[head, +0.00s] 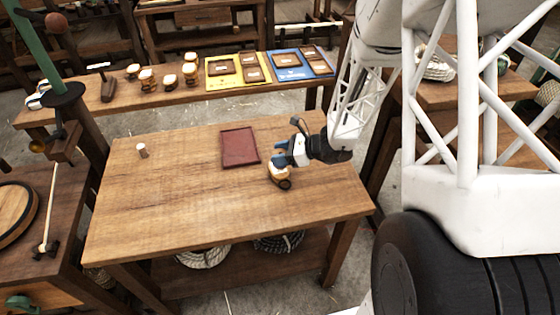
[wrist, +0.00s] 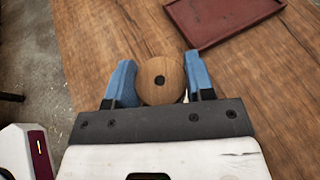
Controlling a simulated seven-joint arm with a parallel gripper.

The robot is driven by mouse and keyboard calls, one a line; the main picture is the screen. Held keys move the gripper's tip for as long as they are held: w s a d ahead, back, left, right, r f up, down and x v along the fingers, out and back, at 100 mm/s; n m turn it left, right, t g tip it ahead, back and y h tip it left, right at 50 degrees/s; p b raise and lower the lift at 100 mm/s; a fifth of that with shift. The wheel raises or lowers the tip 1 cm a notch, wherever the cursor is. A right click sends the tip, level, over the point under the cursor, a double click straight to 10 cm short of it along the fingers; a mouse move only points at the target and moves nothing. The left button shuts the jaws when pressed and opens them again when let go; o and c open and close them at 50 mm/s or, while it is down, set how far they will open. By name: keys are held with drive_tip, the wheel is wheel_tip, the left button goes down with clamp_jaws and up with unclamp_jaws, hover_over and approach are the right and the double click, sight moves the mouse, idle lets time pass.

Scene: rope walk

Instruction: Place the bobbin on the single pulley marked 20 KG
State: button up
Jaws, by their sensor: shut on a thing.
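My gripper (head: 284,163) has blue fingers and is shut on a bobbin (head: 275,173) over the right part of the front table. In the wrist view the bobbin's round wooden end (wrist: 149,72), with a dark centre hole, sits between the two fingers of my gripper (wrist: 160,75). In the head view it shows pale winding and a darker end, low by the tabletop; I cannot tell whether it touches. On the back bench, a yellow board (head: 210,86) and a blue board (head: 305,74) carry wooden pieces with small pale labels. The labels are too small to read.
A dark red tray (head: 239,147) lies just left of my gripper, also in the wrist view (wrist: 220,18). Several wound bobbins (head: 148,80) stand on the back bench. The table's front left is clear.

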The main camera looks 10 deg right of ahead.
drive_tip(key=shift+f, duration=0.15)
drive_tip(key=shift+f, duration=1.6)
drive_tip(key=shift+f, duration=0.2)
drive_tip(key=o, duration=0.9)
drive_tip(key=shift+r, duration=0.15)
drive_tip(key=shift+d+r, duration=0.1)
drive_tip(key=shift+v, duration=5.85)
